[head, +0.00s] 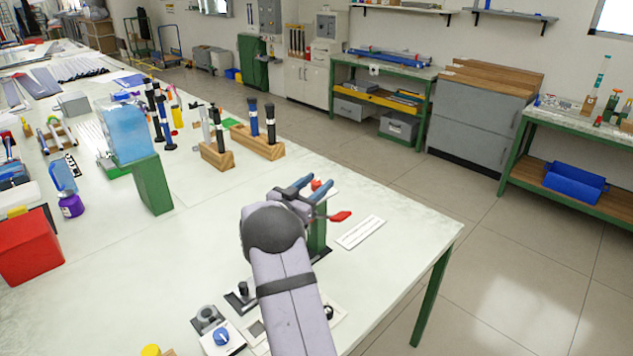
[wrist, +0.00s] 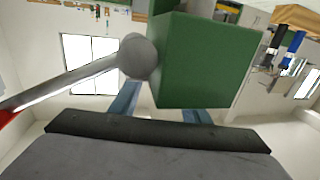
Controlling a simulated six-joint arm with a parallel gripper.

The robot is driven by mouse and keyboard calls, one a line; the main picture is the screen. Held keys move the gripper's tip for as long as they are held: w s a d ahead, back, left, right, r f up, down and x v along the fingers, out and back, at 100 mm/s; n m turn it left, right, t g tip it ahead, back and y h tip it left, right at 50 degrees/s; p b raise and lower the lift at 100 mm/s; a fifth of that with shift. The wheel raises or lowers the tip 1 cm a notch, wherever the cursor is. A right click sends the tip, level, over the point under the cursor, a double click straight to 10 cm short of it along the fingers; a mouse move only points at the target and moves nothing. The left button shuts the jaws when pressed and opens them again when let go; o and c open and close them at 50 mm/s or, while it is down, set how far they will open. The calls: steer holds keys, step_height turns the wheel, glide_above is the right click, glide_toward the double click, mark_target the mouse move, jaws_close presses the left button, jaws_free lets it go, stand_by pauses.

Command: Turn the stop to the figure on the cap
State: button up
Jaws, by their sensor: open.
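My gripper (head: 297,190) is open, with its two blue-grey fingers over a green post (head: 318,236) near the table's right edge. In the wrist view the fingers (wrist: 160,110) stand apart below a green block (wrist: 208,60). A grey round hub (wrist: 138,54) sits on the block's left side, and a metal lever (wrist: 70,83) runs from it to a red tip (wrist: 8,118). In the head view a red lever end (head: 341,216) sticks out to the right of the post. I cannot tell whether the fingers touch anything. No figure on a cap is readable.
A white marked strip (head: 360,232) lies right of the post. Wooden blocks (head: 258,141) hold black- and blue-capped rods behind. A blue-knobbed device (head: 222,337) stands at the front. A green block (head: 152,184) and a red box (head: 29,246) stand left. The middle table is mostly clear.

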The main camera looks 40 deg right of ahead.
steer(key=shift+d, duration=0.1)
steer(key=c, duration=1.1)
steer(key=shift+o, duration=0.2)
steer(key=shift+w+g, duration=0.1)
steer(key=shift+g, duration=0.2)
steer(key=m+g, duration=0.2)
steer(key=shift+g, duration=0.3)
steer(key=shift+r+m+g+b, duration=0.1)
steer(key=shift+m+g+b, duration=0.25)
steer(key=shift+m+g, duration=0.95)
steer(key=shift+g, duration=0.9)
steer(key=o, duration=1.1)
steer(key=shift+c, duration=0.2)
